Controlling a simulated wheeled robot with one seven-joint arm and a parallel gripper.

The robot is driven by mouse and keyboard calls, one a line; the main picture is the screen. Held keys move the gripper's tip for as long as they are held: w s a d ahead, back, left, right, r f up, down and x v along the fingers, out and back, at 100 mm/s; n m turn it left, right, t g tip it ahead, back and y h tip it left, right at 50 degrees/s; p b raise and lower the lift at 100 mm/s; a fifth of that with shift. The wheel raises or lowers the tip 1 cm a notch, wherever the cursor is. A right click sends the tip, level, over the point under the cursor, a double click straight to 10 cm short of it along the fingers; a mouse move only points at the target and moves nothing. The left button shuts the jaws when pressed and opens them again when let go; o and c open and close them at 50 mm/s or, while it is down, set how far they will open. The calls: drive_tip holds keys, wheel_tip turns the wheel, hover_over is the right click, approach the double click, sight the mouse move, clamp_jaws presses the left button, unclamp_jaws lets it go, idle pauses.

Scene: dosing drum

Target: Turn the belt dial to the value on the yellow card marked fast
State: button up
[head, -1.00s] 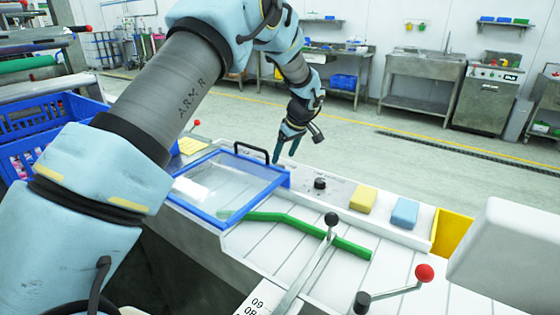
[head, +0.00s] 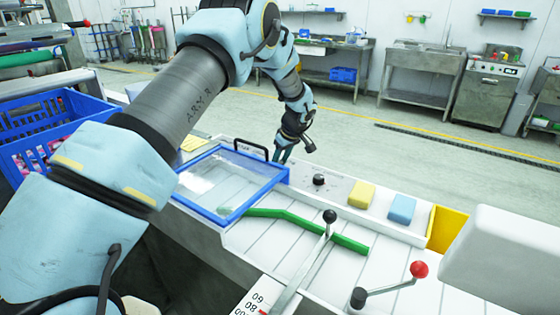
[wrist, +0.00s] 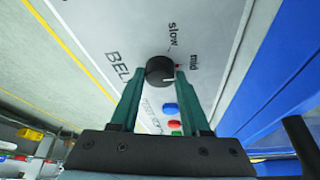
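The belt dial (head: 319,180) is a small black knob on the grey panel. In the wrist view the dial (wrist: 159,70) has a white line on its edge, the words "slow" and "mid" beside it, and a small red mark near "mid". No "fast" label is readable. My gripper (wrist: 158,88) is open, its two green fingers apart with the dial showing between and beyond their tips.
A blue-framed clear lid (head: 228,216) with a black handle (head: 251,148) is left of the dial. Yellow (head: 362,194) and blue (head: 402,208) blocks lie to its right. A black-knobbed lever (head: 330,216) and red-knobbed crank (head: 419,269) stand in front. Coloured buttons (wrist: 171,109) are near the fingers.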

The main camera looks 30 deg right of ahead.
clamp_jaws()
drive_tip(key=shift+f+b, duration=0.1)
drive_tip(key=shift+b, duration=0.25)
drive_tip(key=m+h+b, duration=0.1)
drive_tip(key=m+b, duration=0.1)
drive_tip(key=shift+a+f+m+b, duration=0.1)
drive_tip(key=shift+m+b, duration=0.25)
drive_tip(key=shift+m, duration=0.05)
drive_tip(key=m+h+b, duration=0.1)
drive_tip(key=m, duration=0.1)
drive_tip(key=shift+a+m+b, duration=0.1)
drive_tip(key=shift+m+b, duration=0.2)
drive_tip(key=m, duration=0.1)
drive_tip(key=m+h, duration=0.1)
drive_tip(key=m, duration=0.1)
drive_tip(key=shift+r+h, duration=0.2)
drive_tip(key=shift+h, duration=0.1)
drive_tip(key=shift+w+a+m+g+h, duration=0.1)
drive_tip(key=shift+m+g+h, duration=0.4)
drive_tip(key=shift+m, duration=1.2)
drive_tip(key=shift+p, duration=0.3)
